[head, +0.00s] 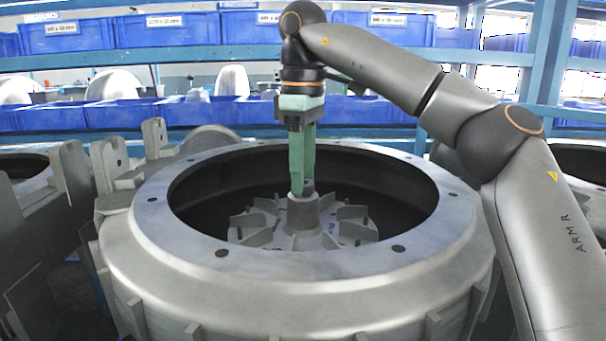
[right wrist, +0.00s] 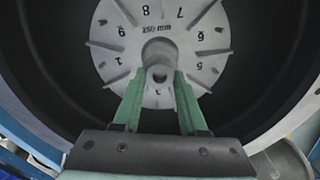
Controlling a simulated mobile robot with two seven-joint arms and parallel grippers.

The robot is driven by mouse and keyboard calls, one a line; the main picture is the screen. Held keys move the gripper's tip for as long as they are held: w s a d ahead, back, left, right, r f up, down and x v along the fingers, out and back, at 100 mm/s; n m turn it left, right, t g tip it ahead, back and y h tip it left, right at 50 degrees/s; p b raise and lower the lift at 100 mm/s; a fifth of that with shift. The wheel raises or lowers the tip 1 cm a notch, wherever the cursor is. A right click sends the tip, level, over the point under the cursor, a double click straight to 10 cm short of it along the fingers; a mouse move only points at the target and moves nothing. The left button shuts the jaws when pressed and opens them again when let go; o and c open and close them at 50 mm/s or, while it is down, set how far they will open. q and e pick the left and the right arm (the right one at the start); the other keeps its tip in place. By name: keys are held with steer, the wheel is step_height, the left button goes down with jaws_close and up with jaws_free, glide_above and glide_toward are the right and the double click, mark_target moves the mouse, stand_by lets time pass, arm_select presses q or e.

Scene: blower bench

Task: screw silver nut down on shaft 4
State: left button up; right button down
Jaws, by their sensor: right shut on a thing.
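My right gripper (head: 299,188) reaches down into the round grey housing (head: 300,285), its green fingers pointing down at the raised centre hub (head: 304,213) of a finned wheel. In the right wrist view the fingertips (right wrist: 160,77) close on a small grey ring-like piece with a hole, which I take for the silver nut (right wrist: 159,72). It is just in front of the hub (right wrist: 160,50). The fingers partly hide it in the head view, and I cannot tell whether it touches a shaft. No label marks shaft 4. My left gripper is not in view.
The housing's bolted rim (head: 400,262) surrounds the fingers and leaves dark open space around the wheel. The wheel face (right wrist: 125,65) carries numbers, radial fins and "250 mm". Grey brackets (head: 75,185) stand at the left. Blue bins (head: 170,31) line the shelf behind.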

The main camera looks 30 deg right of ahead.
steer(key=c, duration=0.8)
jaws_free()
steer(key=shift+f, duration=0.15)
steer(key=shift+c, duration=0.2)
steer(key=shift+o, duration=0.5)
